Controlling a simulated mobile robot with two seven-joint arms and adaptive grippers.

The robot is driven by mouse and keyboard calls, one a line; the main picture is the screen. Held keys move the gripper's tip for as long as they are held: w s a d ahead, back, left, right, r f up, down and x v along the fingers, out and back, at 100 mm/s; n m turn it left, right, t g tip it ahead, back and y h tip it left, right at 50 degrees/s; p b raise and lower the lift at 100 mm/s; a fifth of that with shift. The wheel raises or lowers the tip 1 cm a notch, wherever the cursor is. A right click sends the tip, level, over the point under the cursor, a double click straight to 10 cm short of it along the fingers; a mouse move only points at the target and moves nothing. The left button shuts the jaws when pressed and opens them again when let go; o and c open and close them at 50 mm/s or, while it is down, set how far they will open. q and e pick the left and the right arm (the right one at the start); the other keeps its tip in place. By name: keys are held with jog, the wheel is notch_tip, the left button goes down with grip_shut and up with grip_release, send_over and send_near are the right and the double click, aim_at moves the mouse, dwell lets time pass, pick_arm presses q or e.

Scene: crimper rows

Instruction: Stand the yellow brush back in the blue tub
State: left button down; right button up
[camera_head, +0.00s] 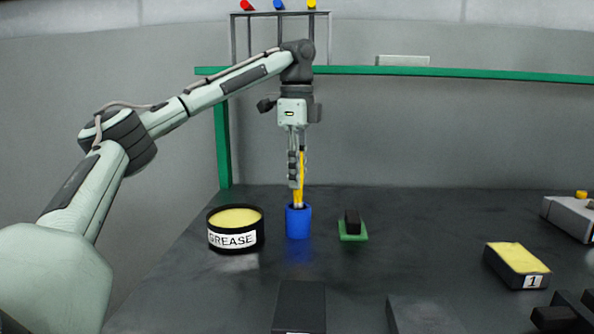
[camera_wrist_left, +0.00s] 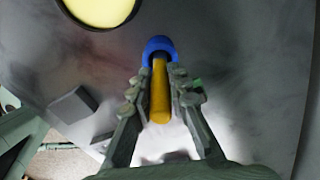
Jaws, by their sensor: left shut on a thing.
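The yellow brush (camera_head: 302,166) is upright in my left gripper (camera_head: 296,186), with its handle between the fingers. In the left wrist view the yellow handle (camera_wrist_left: 160,92) shows between the two fingers (camera_wrist_left: 160,85). The blue tub (camera_head: 298,224) stands on the dark table directly below the gripper; its rim also shows in the left wrist view (camera_wrist_left: 152,44). The brush's lower end is at the tub's mouth. I cannot tell how deep it sits inside. My right gripper is not in view.
A round GREASE tin (camera_head: 235,238) stands close left of the tub. A green-based block with a dark top (camera_head: 352,228) is close on the right. A yellow-topped box marked 1 (camera_head: 517,266) lies farther right. Dark blocks (camera_head: 300,307) are at the front.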

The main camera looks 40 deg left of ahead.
pick_arm(q)
jog(key=shift+f, duration=0.5)
jog(key=c, duration=1.4)
grip_release()
jog(key=shift+o, duration=0.2)
notch_tip(320, 180, up, 12)
